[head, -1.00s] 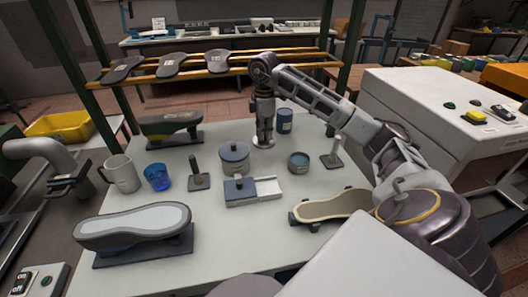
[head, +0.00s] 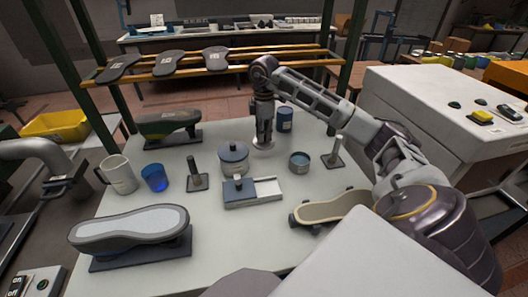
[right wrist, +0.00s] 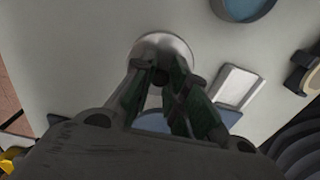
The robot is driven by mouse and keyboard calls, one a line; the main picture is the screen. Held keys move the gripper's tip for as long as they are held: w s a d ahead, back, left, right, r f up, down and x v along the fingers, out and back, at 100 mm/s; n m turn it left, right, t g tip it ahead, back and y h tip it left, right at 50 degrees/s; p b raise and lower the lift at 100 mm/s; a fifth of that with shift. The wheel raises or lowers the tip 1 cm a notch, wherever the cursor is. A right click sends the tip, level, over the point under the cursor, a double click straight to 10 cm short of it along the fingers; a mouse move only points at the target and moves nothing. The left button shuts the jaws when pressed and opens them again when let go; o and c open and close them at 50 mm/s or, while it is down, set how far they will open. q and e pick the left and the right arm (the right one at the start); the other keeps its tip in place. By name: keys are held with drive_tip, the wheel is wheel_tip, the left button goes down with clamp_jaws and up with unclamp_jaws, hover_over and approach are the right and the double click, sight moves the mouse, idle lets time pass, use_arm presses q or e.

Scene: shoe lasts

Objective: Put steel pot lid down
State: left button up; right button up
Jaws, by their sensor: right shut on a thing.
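The steel pot lid (head: 263,147) is a small pale metal disc in the head view, under my right gripper (head: 264,138). In the right wrist view the round shiny lid (right wrist: 172,43) shows beyond the fingertips. My right gripper is shut on the lid, and its fingers hide the grip point. The lid is level and very close to the white table top (head: 240,238); I cannot tell whether it touches. It is just right of a grey lidded pot (head: 233,160).
A blue canister (head: 285,121) stands close behind right. A small round tin (head: 299,162) and an upright-handled tool (head: 334,152) are to the right. A grey-and-white box (head: 265,189) lies in front. A mug (head: 120,174) and blue cup (head: 155,178) stand left.

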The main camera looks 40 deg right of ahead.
sight(264, 157)
wheel_tip(264, 157, down, 3)
drive_tip(key=shift+f, duration=0.15)
use_arm(q)
drive_tip(key=shift+w+d, duration=0.15)
drive_tip(key=shift+w, duration=0.15)
use_arm(e)
drive_tip(key=shift+f, duration=0.3)
drive_tip(key=shift+f, duration=1.35)
use_arm(q)
drive_tip(key=shift+d, duration=0.15)
use_arm(e)
drive_tip(key=shift+f, duration=0.55)
drive_tip(key=shift+f, duration=0.1)
drive_tip(key=o, duration=0.8)
drive_tip(key=shift+c, duration=0.2)
use_arm(q)
drive_tip(key=shift+w, duration=0.1)
